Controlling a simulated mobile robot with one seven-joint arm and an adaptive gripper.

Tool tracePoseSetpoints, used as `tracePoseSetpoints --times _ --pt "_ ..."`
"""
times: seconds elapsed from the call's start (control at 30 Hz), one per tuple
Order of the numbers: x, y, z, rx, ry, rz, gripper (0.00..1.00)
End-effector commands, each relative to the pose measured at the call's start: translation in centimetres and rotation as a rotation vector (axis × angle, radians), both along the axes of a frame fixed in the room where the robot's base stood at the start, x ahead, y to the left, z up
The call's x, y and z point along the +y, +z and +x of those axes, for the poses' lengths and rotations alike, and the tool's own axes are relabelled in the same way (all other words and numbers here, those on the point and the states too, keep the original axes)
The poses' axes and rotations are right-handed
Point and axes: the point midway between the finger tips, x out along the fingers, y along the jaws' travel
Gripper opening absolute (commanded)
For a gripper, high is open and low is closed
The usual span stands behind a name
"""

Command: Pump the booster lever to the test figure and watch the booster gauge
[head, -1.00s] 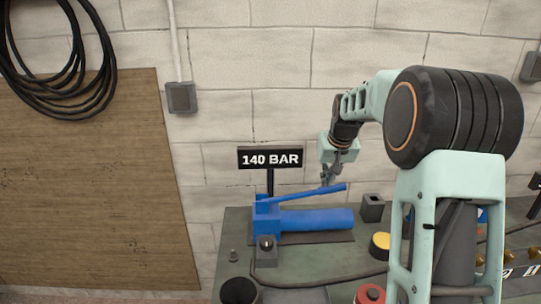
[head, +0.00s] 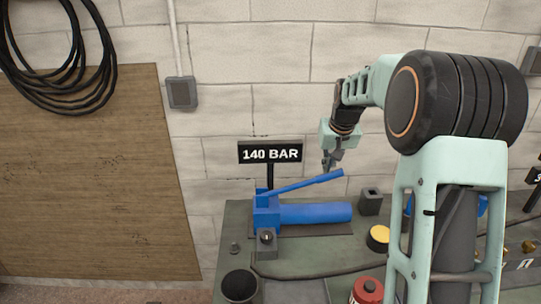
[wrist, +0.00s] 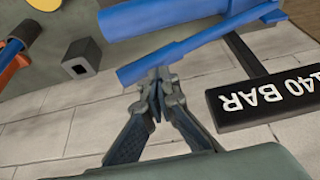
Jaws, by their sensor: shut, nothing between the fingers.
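The blue booster lever (head: 300,183) slopes up to the right from the blue pump (head: 315,213) on the bench. My gripper (head: 328,172) is shut with nothing between its fingers, right by the lever's free end. In the wrist view, the fingertips (wrist: 158,82) meet the edge of the lever (wrist: 190,50); whether they touch it I cannot tell for sure. A black sign (head: 270,152) above the pump reads 140 BAR. I can make out no gauge dial or needle.
The green-grey bench (head: 320,258) also carries a grey square socket block (head: 370,203), a yellow-topped round part (head: 379,236), a red can (head: 368,291) and a dark cup (head: 239,286). A hose runs along the bench. My arm hides much of its right side.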

Motion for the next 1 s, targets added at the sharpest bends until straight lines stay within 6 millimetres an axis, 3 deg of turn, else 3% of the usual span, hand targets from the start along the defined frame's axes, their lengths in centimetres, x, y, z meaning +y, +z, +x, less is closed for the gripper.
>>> tracePoseSetpoints --times 0.27,0.73,1.0 --pt "-0.1 0.4 0.0 -0.001 0.000 -0.001 0.00" --pt "0.0 4.9 0.0 -0.001 0.000 0.000 0.00" --pt "0.0 5.0 0.0 0.000 0.000 0.000 0.00"
